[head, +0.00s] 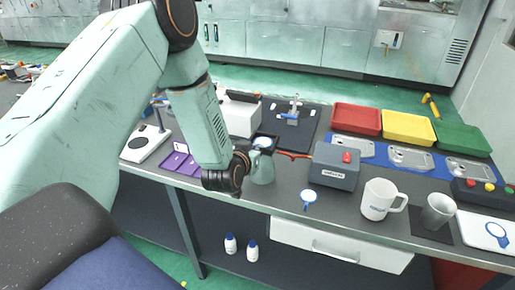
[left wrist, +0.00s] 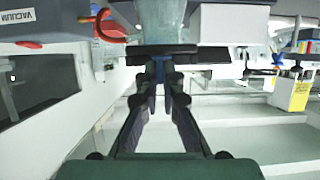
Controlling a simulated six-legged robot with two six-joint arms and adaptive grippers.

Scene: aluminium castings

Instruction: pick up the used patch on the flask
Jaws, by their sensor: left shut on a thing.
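The pale green flask (head: 264,172) stands near the front edge of the grey bench in the head view. A round white patch with a blue rim (head: 262,142) shows at its top. My left gripper (head: 258,148) reaches in from the left at the flask's top, its dark fingers beside the patch. In the left wrist view the fingers (left wrist: 160,84) come together on a thin blue piece, which looks like the patch's tab. The flask (left wrist: 160,22) fills the top middle there. Whether the patch still touches the flask cannot be told. My right gripper is not in view.
The grey vacuum box (head: 334,168) is right of the flask, with a red hose between. Another round patch (head: 309,196), a white mug (head: 380,200) and a grey cup (head: 438,212) are farther right. Red (head: 357,119), yellow (head: 407,127) and green (head: 460,139) trays stand behind.

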